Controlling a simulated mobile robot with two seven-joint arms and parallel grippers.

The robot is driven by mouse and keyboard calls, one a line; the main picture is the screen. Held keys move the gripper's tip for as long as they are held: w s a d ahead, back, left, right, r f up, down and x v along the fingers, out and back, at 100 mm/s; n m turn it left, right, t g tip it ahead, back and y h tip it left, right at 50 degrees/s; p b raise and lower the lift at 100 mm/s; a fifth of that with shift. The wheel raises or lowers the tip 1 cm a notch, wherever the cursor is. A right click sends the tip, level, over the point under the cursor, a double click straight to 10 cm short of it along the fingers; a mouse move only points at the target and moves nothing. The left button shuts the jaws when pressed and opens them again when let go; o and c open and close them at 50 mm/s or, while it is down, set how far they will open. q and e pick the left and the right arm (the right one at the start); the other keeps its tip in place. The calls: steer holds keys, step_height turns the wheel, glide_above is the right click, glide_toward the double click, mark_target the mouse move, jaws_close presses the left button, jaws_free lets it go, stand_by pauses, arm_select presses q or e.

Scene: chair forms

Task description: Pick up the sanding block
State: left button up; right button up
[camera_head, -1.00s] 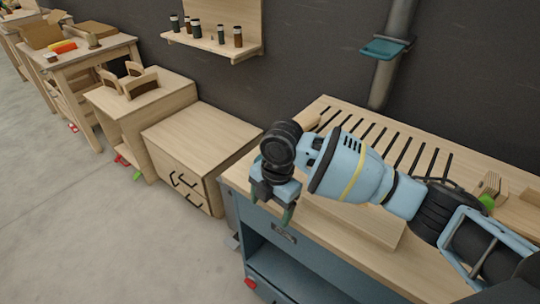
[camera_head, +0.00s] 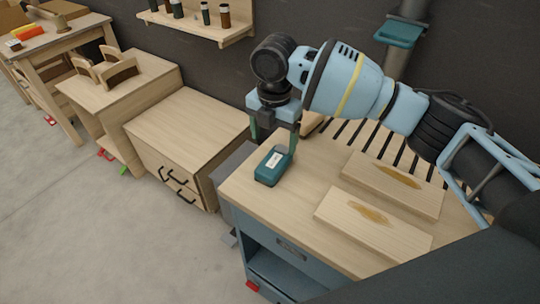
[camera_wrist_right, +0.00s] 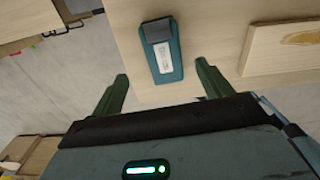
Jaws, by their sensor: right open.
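The sanding block (camera_head: 268,170) is a small teal block with a dark grey end and a white label. It lies on the wooden top near the left end of the workbench (camera_head: 250,190). My right gripper (camera_head: 273,138) is open and empty, pointing down over the block. In the right wrist view the block (camera_wrist_right: 165,62) lies ahead, centred between the spread green fingers (camera_wrist_right: 161,74). I cannot tell how high the fingertips are above the top. My left gripper is not in view.
Two wooden boards with brown patches, a nearer board (camera_head: 365,222) and a farther board (camera_head: 398,183), lie right of the block. A slotted rack (camera_head: 350,133) is behind. A low drawer cabinet (camera_head: 190,130) stands left. The bench top's front left is clear.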

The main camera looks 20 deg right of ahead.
mark_target(274, 160)
steer(key=shift+s, duration=0.2)
steer(key=shift+s+f, duration=0.25)
steer(key=shift+f, duration=0.8)
steer(key=shift+w+f, duration=0.15)
steer(key=shift+f, duration=2.6)
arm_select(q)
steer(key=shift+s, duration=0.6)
arm_select(e)
steer(key=c, duration=1.1)
